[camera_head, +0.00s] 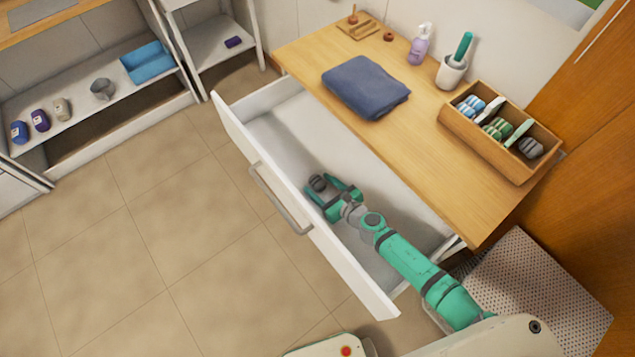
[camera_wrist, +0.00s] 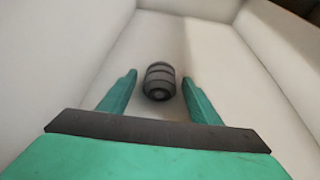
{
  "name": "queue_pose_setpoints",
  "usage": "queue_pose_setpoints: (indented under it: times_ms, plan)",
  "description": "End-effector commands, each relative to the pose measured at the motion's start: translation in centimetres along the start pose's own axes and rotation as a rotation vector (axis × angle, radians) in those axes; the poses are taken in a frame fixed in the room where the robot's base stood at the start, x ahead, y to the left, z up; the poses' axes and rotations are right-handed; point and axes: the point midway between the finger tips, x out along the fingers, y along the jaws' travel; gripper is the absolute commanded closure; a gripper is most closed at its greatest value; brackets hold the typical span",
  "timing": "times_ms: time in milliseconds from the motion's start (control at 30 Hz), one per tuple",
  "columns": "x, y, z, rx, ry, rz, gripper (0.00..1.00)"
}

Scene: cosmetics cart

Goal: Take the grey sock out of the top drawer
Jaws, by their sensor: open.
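The grey sock (camera_head: 318,182) is a small dark grey roll with lighter bands, lying on the floor of the open white top drawer (camera_head: 276,125). In the wrist view the sock (camera_wrist: 159,81) shows upright in the picture, between and slightly beyond my fingertips. My green gripper (camera_head: 332,193) is inside the drawer, low over its floor. Its two fingers are spread on either side of the sock, with a gap on both sides in the wrist view (camera_wrist: 159,82). I cannot tell whether any finger touches it.
The drawer front with its grey handle (camera_head: 280,200) stands left of my arm. The wooden top (camera_head: 420,130) overhangs the drawer at right, bearing a folded blue towel (camera_head: 366,86) and a wooden box (camera_head: 503,134) of rolled socks. The drawer's far part is empty.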

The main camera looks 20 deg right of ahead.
Motion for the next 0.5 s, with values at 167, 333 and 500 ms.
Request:
queue_pose_setpoints:
  times_ms: [167, 333, 500]
  plan:
    - [0.31, -0.1, 0.0, 0.0, 0.0, -0.002, 0.42]
    - [0.29, -0.08, 0.0, 0.0, 0.0, -0.001, 0.57]
    - [0.29, -0.08, 0.0, 0.0, 0.0, -0.001, 0.86]
